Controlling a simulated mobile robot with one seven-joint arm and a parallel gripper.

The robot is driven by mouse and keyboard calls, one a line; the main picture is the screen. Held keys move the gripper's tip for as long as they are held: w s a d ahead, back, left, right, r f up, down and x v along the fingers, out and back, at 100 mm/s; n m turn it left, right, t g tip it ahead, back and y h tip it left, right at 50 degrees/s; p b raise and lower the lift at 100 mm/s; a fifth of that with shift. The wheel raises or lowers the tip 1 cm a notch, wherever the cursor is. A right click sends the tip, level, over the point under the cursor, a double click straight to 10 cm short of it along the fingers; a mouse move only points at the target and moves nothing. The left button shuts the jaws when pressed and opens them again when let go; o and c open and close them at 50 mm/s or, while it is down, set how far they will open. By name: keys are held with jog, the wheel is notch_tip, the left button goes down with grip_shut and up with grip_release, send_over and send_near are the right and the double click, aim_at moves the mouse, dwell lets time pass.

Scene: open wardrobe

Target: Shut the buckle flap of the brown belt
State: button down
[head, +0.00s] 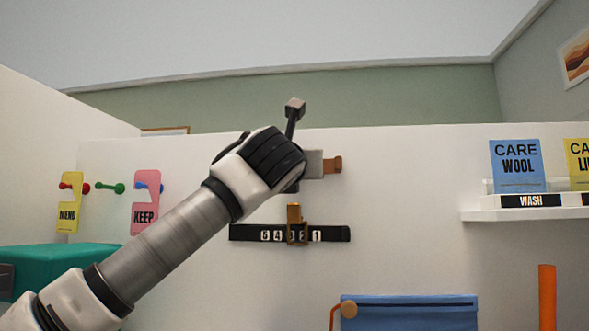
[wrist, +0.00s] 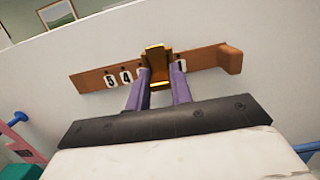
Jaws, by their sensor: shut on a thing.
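The brown belt (wrist: 98,80) is mounted on the white wall, with white number tags along it. In the head view only its brown end (head: 333,165) shows; my arm hides the rest. Its gold buckle with the flap (wrist: 155,54) is in the middle of the belt in the wrist view. My gripper (wrist: 161,72) has its two purple fingers on either side of the lower gold part and is shut on the buckle flap. The fingers cover some tags. How far the flap is tilted is hard to tell.
A black belt (head: 340,234) with a brass buckle (head: 297,236) hangs just below. A blue bag (head: 408,312) is lower right, and a shelf (head: 525,215) with care cards is at right. Pegs with MEND (head: 68,212) and KEEP (head: 145,215) tags are at left.

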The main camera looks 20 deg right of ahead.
jog(key=c, duration=1.2)
grip_release()
jog(key=shift+c, duration=0.2)
jog(key=b+v, duration=0.1)
jog(key=v, duration=1.2)
jog(key=shift+s+b, duration=0.3)
jog(key=shift+s, duration=0.05)
jog(key=shift+a+f, duration=0.15)
jog(key=shift+f, duration=0.05)
